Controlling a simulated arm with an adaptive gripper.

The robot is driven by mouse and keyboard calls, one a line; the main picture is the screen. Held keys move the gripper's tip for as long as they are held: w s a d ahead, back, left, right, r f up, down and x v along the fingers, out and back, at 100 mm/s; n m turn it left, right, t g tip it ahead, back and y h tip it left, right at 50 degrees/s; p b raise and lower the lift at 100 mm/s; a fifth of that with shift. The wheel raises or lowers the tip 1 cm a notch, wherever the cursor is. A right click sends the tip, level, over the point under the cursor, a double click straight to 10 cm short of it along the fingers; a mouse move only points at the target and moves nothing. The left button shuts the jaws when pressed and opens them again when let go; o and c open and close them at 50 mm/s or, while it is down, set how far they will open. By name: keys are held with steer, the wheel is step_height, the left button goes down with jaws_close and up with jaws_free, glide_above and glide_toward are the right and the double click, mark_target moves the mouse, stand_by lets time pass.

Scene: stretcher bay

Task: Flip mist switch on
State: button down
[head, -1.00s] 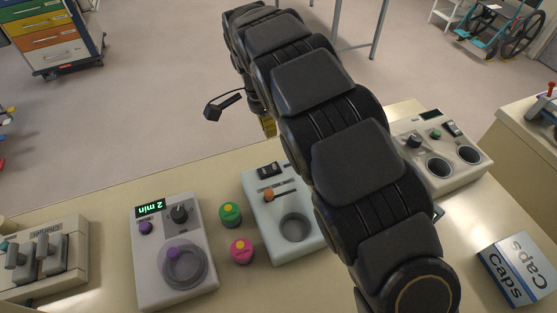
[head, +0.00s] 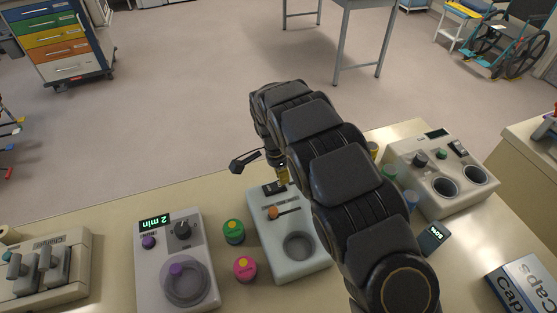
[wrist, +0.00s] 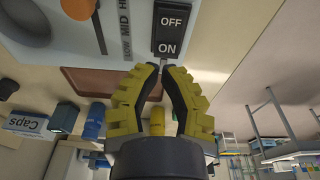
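The grey-white unit (head: 298,275) in the middle of the counter has a dark rocker switch (head: 274,187) at its far edge, an orange slider (head: 274,212) and a round well. In the wrist view the black switch (wrist: 170,33) is marked OFF and ON, beside the LOW, MID and HI slider scale. My gripper (wrist: 161,68) has yellow fingers with their tips almost together and nothing between them. The tips are just below the ON end, close to the switch; whether they touch it I cannot tell. The rocker's tilt is unclear. In the head view my arm partly hides the gripper.
A unit reading 2 min (head: 175,270) stands left, with green (head: 233,232) and pink (head: 244,268) pots between. A two-well unit (head: 440,185) stands right. A Caps box (head: 525,285) and charger (head: 45,270) sit at the outer ends.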

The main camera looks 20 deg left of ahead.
steer(key=shift+w+d+f, duration=0.1)
steer(key=shift+w+f, duration=0.05)
steer(key=shift+f, duration=1.05)
steer(key=shift+f, duration=0.1)
steer(key=shift+d+f+g+y, duration=0.1)
steer(key=shift+f+g+y, duration=0.2)
steer(key=shift+f, duration=0.05)
steer(key=shift+w+r, duration=0.1)
steer(key=shift+r, duration=0.1)
steer(key=shift+r, duration=0.7)
steer(key=shift+r, duration=0.1)
